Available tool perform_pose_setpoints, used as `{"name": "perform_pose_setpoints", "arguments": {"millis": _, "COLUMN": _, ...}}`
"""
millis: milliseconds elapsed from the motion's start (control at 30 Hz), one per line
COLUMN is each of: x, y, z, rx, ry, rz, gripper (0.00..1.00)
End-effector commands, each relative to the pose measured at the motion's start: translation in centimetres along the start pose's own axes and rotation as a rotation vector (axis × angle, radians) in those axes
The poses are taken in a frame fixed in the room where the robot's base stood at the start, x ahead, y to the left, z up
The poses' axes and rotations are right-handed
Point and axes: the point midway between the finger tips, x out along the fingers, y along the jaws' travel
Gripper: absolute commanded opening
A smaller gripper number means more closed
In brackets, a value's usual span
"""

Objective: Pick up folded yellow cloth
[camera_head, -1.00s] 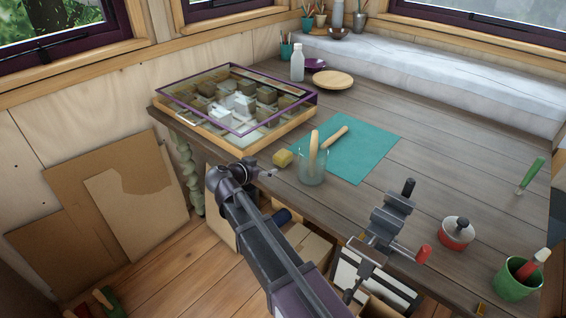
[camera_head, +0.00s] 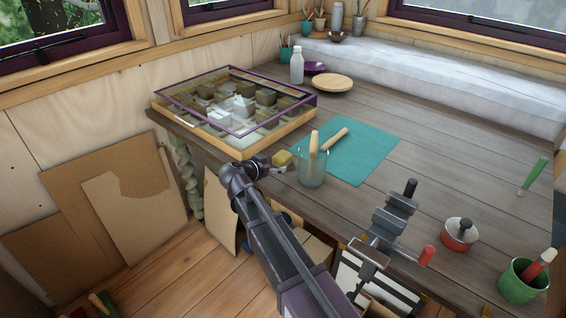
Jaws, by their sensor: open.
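The folded yellow cloth (camera_head: 282,158) is a small yellow block-like shape on the wooden workbench, between the glass-topped case and the glass jar. My gripper (camera_head: 278,170) is at the bench's near edge, just in front of the cloth and a little to its left. It shows small and mostly behind my dark wrist. Its jaws look open, with nothing seen between them. The cloth's lower part is close to the gripper in the picture; I cannot tell if they touch.
The glass jar (camera_head: 312,170) with a wooden-handled tool stands right of the cloth. A teal mat (camera_head: 362,150) lies behind it. The purple-framed case (camera_head: 272,142) is at the left. A metal vise (camera_head: 390,225) is clamped at the bench's front edge. Bare bench lies right of the mat.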

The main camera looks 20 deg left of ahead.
Motion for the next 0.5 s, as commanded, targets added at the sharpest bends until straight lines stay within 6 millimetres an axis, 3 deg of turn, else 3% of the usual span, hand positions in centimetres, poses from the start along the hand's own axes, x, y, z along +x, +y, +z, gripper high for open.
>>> {"name": "perform_pose_setpoints", "arguments": {"millis": 200, "x": 2.2, "y": -0.1, "z": 0.1, "rx": 0.0, "ry": 0.0, "rz": 0.0, "gripper": 1.0}}
{"name": "perform_pose_setpoints", "arguments": {"millis": 500, "x": 2.4, "y": 0.0, "z": 0.0, "rx": 0.0, "ry": 0.0, "rz": -0.001, "gripper": 1.0}}
